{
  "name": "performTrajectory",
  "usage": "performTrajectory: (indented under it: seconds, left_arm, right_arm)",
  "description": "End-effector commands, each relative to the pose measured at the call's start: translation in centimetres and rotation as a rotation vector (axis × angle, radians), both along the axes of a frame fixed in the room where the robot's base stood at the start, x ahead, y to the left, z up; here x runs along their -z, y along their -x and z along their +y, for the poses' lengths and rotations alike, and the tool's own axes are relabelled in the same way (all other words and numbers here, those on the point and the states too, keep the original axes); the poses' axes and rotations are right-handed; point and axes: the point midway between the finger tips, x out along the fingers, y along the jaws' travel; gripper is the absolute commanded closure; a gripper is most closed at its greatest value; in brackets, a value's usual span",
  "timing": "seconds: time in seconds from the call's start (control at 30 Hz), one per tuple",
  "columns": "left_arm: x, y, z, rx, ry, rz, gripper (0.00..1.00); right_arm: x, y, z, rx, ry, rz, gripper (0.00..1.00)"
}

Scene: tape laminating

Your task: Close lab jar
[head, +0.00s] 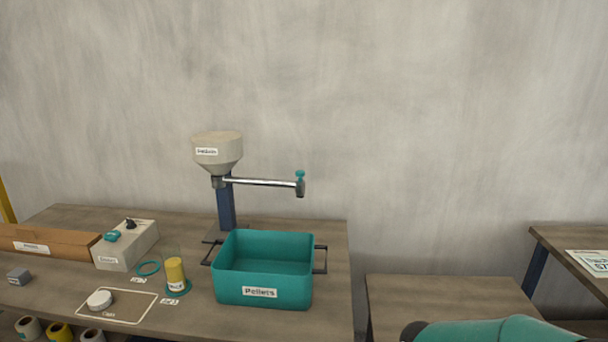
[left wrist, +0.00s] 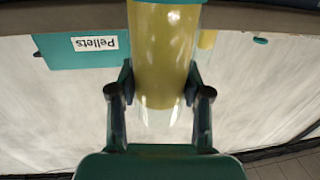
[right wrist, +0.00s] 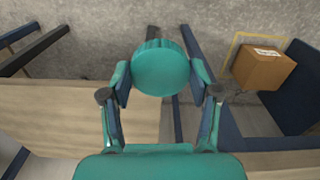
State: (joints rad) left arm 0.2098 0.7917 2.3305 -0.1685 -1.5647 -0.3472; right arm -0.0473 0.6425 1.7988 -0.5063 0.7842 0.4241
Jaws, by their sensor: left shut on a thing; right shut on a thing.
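In the left wrist view my left gripper (left wrist: 160,92) is shut on a clear lab jar (left wrist: 163,50) filled with yellow material. The fingers press on both sides near its clear end; a teal edge shows at its other end. In the right wrist view my right gripper (right wrist: 160,85) is shut on a round teal lid (right wrist: 160,67) with a ridged rim. The lid is apart from the jar. Neither gripper shows in the head view. Another clear jar with yellow contents (head: 175,272) stands on the table in the head view.
A teal Pellets bin (head: 262,295) stands beside the standing jar, with a hopper and its arm (head: 218,150) behind. An empty teal ring (head: 148,268), a white device (head: 127,246) and a white disc (head: 99,299) lie to the left. A lower table (head: 440,300) at right looks bare.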

Motion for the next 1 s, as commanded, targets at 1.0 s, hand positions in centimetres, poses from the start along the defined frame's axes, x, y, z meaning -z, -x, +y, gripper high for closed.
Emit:
performTrajectory:
  seconds: [1.0]
  left_arm:
    - [-7.5, 0.1, -4.3, 0.045, 0.001, -0.004, 1.00]
  right_arm:
    - [-11.9, 0.0, -0.1, 0.002, 0.000, 0.000, 0.52]
